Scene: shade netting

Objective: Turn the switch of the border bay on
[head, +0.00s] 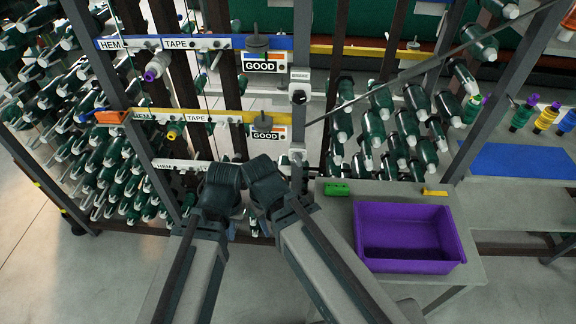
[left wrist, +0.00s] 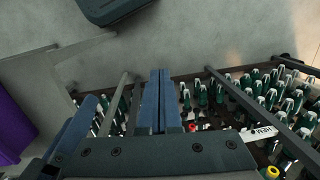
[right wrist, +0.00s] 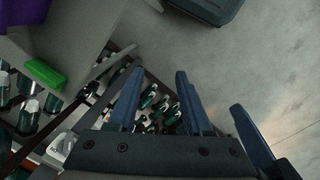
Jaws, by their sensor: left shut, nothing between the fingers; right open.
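A white switch box with a black knob (head: 298,96) sits on the grey upright in the middle of the rack, under a small label too small to read surely. A second, similar box (head: 297,155) sits lower on that upright, close above my right gripper. My left gripper (head: 222,190) is in front of the rack's lower rail, below and left of both boxes. Its fingers are together and empty in the left wrist view (left wrist: 158,85). My right gripper (head: 266,182) is beside it, with fingers apart and empty in the right wrist view (right wrist: 157,90). Neither touches a switch.
The rack has a blue rail (head: 200,43) and a yellow rail (head: 215,116), with HEM, TAPE and GOOD labels. Dark green bobbins crowd both sides. A purple bin (head: 408,212) and a green block (head: 337,188) are on a grey table at right. Floor at left is clear.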

